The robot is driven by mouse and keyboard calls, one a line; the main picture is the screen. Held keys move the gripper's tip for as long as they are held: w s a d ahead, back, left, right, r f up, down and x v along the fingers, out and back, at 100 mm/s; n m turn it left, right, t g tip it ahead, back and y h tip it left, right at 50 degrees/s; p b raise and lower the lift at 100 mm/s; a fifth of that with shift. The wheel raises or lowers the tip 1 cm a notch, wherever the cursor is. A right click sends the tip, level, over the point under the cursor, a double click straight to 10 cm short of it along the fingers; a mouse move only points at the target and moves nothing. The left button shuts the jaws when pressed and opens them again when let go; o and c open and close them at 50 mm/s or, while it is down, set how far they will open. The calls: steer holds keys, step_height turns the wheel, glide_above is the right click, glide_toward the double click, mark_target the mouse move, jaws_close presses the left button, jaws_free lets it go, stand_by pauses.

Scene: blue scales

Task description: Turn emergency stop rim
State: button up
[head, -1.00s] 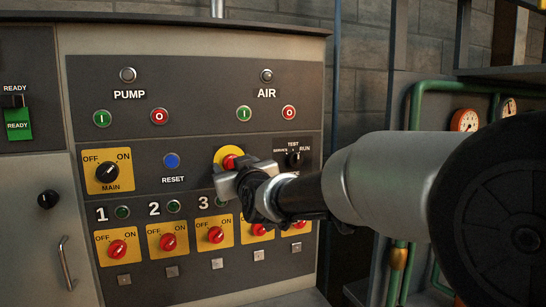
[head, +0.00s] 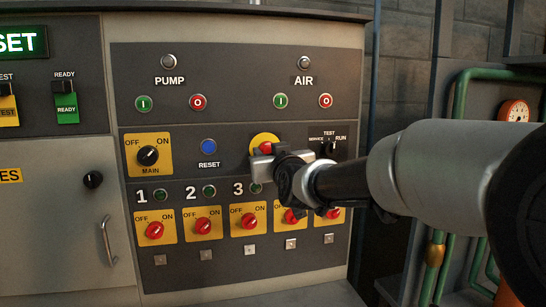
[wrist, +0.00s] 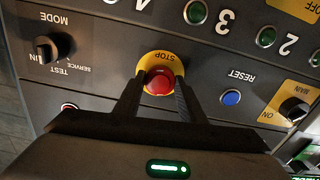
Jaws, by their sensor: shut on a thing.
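The emergency stop is a red mushroom button (wrist: 159,82) on a round yellow plate lettered STOP (wrist: 160,57), seen in the wrist view. In the head view the red button (head: 265,148) and yellow plate (head: 263,139) show just above and behind my gripper (head: 262,160), which hides their lower part. In the wrist view the two dark fingers of my gripper (wrist: 157,90) lie on either side of the red button, shut on its rim. How far the button has turned cannot be told.
The blue RESET button (head: 208,147) is left of the stop, and the mode selector (head: 329,148) is close on its right. Several red rotary switches (head: 250,221) sit below. Green pipes (head: 452,160) stand to the right, behind my arm.

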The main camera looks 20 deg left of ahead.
steer(key=shift+m+b, duration=2.55)
steer(key=shift+m, duration=0.55)
